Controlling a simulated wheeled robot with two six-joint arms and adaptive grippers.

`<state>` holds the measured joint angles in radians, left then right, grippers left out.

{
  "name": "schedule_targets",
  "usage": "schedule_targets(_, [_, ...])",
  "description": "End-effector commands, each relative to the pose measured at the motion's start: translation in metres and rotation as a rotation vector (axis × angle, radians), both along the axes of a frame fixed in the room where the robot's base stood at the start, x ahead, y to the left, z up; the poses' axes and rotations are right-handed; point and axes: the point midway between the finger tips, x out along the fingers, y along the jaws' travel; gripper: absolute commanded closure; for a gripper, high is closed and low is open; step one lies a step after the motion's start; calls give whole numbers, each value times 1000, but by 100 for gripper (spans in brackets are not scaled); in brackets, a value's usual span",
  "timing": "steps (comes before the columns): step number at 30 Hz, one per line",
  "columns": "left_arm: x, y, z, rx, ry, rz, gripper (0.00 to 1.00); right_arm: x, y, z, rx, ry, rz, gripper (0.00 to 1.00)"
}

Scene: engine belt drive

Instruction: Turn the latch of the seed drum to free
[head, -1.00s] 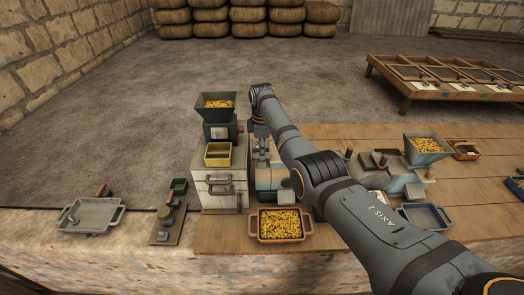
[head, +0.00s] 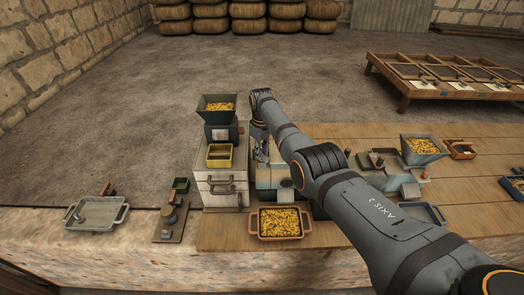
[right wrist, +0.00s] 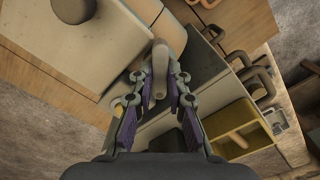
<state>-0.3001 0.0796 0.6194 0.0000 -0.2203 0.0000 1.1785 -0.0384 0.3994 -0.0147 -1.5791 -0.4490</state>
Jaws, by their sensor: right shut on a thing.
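My right gripper (head: 261,150) reaches down beside the hopper machine, over the pale blue body of the seed drum (head: 267,181). In the right wrist view the right gripper (right wrist: 158,78) is shut on a rounded grey-beige lever, which I take for the latch (right wrist: 159,56). The lever stands between the two fingertips, and its lower end shows between the fingers. In the head view the latch is too small and too covered by the gripper to make out. My left gripper is in neither view.
A cabinet (head: 219,190) with a hopper (head: 216,108) and a yellow box (head: 219,157) stands close left of the gripper. A tray of yellow seed (head: 280,237) lies in front. Another hopper (head: 424,152) stands at the right.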

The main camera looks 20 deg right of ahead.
Motion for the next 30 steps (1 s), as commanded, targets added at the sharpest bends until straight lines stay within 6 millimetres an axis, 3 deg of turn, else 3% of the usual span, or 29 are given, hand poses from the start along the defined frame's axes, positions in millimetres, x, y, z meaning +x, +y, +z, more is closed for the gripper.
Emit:
schedule_targets(18, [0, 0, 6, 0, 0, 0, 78, 2, -1, 3, 0, -6, -550, 100])
schedule_targets(30, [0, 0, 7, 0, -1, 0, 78, 2, 0, 3, 1, -6, -744, 100])
